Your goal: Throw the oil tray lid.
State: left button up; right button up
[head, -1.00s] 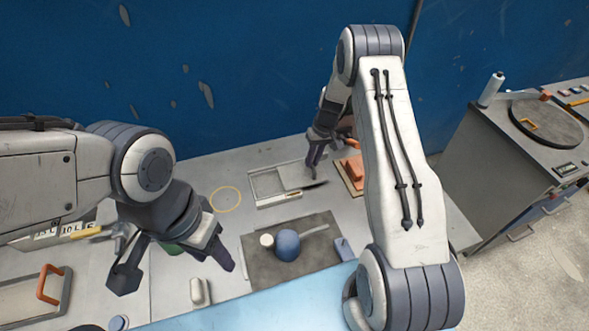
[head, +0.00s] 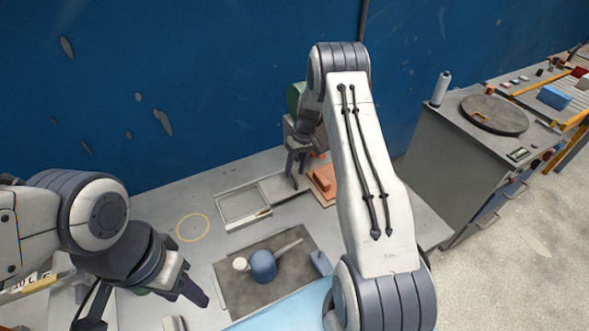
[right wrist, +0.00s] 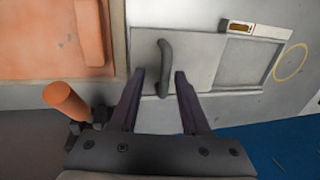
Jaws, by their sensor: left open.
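The oil tray (head: 243,207) is a shallow pale frame on the grey bench. Its flat grey lid (head: 274,188) covers the right part in the head view, leaving the left part open. In the right wrist view, the lid (right wrist: 190,55) carries a dark bar handle (right wrist: 164,65). My right gripper (right wrist: 159,74) is open over the lid, its fingers on either side of the handle's near end. I cannot tell whether they touch it. In the head view, my right gripper (head: 296,165) is partly hidden by my arm. My left gripper (head: 143,306) is open and empty at the lower left.
An orange block on a board (head: 321,182) sits right of the tray. An orange cylinder (right wrist: 66,101) stands close to my right gripper. A dark mat (head: 235,290) holds a blue round object (head: 263,266). A yellow ring (head: 193,228) marks bare bench left of the tray.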

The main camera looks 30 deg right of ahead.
jog(key=shift+a, duration=0.1)
jog(key=shift+r, duration=0.25)
notch_tip(320, 180, up, 10)
jog(key=d+b, duration=0.2)
jog(key=b, duration=0.1)
jog(key=shift+f, duration=0.15)
dwell(0.3)
